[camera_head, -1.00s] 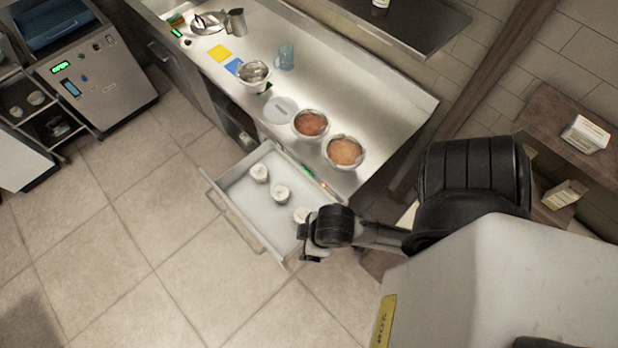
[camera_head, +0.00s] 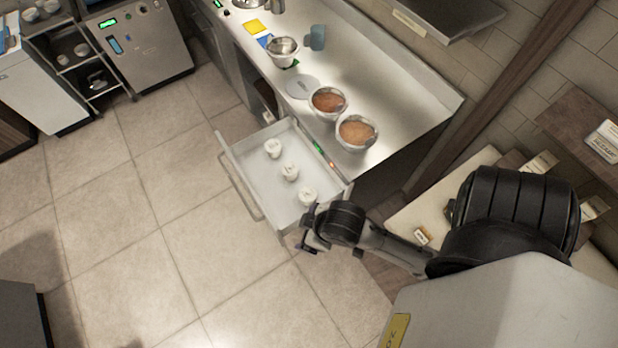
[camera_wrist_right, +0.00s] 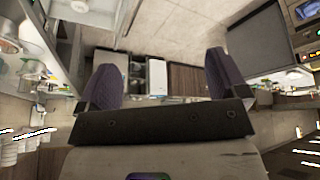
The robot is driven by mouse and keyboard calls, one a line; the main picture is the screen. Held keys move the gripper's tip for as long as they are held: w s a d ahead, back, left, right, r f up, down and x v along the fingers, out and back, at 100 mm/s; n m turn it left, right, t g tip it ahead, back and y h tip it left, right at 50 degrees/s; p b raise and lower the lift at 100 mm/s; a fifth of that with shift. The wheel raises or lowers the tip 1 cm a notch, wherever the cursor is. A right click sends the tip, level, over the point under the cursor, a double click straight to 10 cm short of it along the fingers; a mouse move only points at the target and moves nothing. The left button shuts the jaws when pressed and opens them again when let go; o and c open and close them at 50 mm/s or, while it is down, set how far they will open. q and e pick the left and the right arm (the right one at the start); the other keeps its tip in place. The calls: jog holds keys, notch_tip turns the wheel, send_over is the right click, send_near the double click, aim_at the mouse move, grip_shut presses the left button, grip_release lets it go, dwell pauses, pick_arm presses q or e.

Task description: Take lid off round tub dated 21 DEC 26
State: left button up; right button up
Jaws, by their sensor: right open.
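Three small round white tubs stand in a row in the pulled-out drawer (camera_head: 240,178) in the head view: a far tub (camera_head: 273,148), a middle tub (camera_head: 289,172) and a near tub (camera_head: 308,195). Their date labels are too small to read, and I cannot tell their lids apart from their bodies. My right gripper (camera_head: 309,243) is beside the drawer's near corner, just past the near tub and apart from it. In the right wrist view the two fingers of my right gripper (camera_wrist_right: 160,80) are wide apart with nothing between them. My left gripper is in neither view.
On the steel counter (camera_head: 385,110) above the drawer are two bowls of reddish-brown food (camera_head: 328,101) (camera_head: 357,132), a grey disc (camera_head: 302,86), a metal bowl (camera_head: 283,50) and a blue cup (camera_head: 317,37). The tiled floor (camera_head: 150,240) left of the drawer is clear.

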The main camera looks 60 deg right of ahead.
jog(key=w+d+f+m+t+b, duration=0.1)
jog(key=w+d+f+t+b, duration=0.1)
jog(key=w+f+b, duration=0.4)
jog(key=w+d+f+m+t+b, duration=0.1)
jog(key=w+d+t+b, duration=0.1)
jog(key=w+b, duration=0.6)
jog(key=w+d+f+m+h+b, duration=0.3)
jog(key=w+d+f+m+b, duration=0.2)
jog(key=w+d+f+b, duration=0.75)
jog(key=m+g+b, duration=0.7)
jog(key=m+g, duration=0.3)
jog(key=m, duration=1.2)
send_near(309, 196)
jog(key=shift+f+b, duration=0.55)
jog(key=shift+b, duration=0.15)
jog(key=shift+s+d+f, duration=0.1)
jog(key=shift+d+f, duration=0.1)
jog(key=shift+f, duration=0.4)
jog(key=b+x, duration=0.2)
jog(key=x, duration=0.2)
jog(key=shift+f, duration=0.3)
jog(key=shift+d+f, duration=0.1)
jog(key=shift+f, duration=0.15)
